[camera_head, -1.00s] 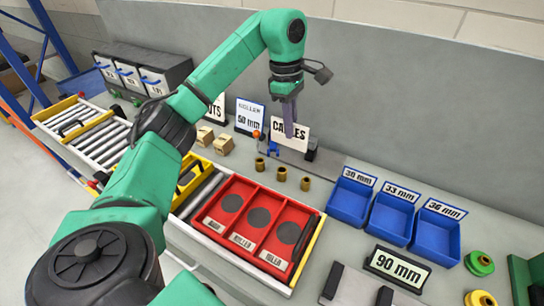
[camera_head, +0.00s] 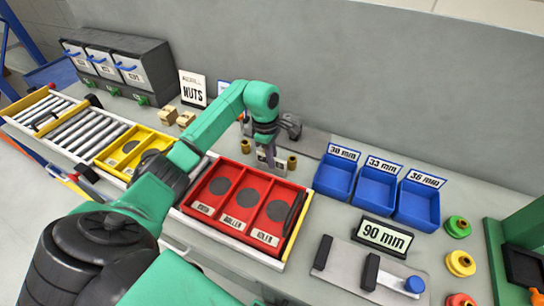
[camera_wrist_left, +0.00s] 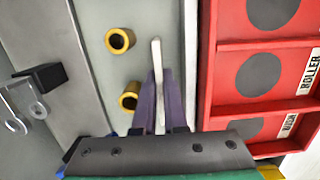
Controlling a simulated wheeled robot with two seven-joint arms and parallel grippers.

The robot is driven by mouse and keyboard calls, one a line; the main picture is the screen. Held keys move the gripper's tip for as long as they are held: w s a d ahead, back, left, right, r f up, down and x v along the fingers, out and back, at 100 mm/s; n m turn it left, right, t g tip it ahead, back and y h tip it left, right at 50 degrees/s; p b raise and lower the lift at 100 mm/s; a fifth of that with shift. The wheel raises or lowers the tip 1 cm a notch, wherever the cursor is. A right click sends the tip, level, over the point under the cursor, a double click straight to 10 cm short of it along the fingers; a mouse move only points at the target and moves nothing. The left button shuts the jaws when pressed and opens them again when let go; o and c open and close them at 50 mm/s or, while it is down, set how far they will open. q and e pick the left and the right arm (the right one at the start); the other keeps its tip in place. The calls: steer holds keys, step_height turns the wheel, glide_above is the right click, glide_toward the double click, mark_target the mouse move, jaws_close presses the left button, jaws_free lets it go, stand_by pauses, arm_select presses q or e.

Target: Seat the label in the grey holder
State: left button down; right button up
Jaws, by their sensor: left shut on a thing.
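My left gripper (camera_head: 265,151) is shut on a white label (camera_head: 279,168), low over the bench between the brass bushings and the red tray. In the left wrist view the gripper fingers (camera_wrist_left: 162,105) pinch the label (camera_wrist_left: 157,55), seen edge-on as a thin pale strip. The gripper covers much of the label in the head view. A grey plate (camera_head: 312,143) with a black block lies behind the gripper; it also shows in the wrist view (camera_wrist_left: 88,75). I cannot tell whether this plate is the grey holder. My right gripper is not in view.
The red tray (camera_head: 297,188) is close beside the label. Brass bushings (camera_head: 292,162) stand near it. Blue bins (camera_head: 335,180) are to the right, with a 90 mm sign (camera_head: 384,237) and another grey plate (camera_head: 345,262) in front. A yellow tray (camera_head: 107,157) lies left.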

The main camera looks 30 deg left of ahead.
arm_select(q)
steer(key=shift+w+f, duration=0.1)
steer(key=shift+f, duration=0.05)
steer(key=c, duration=1)
jaws_free()
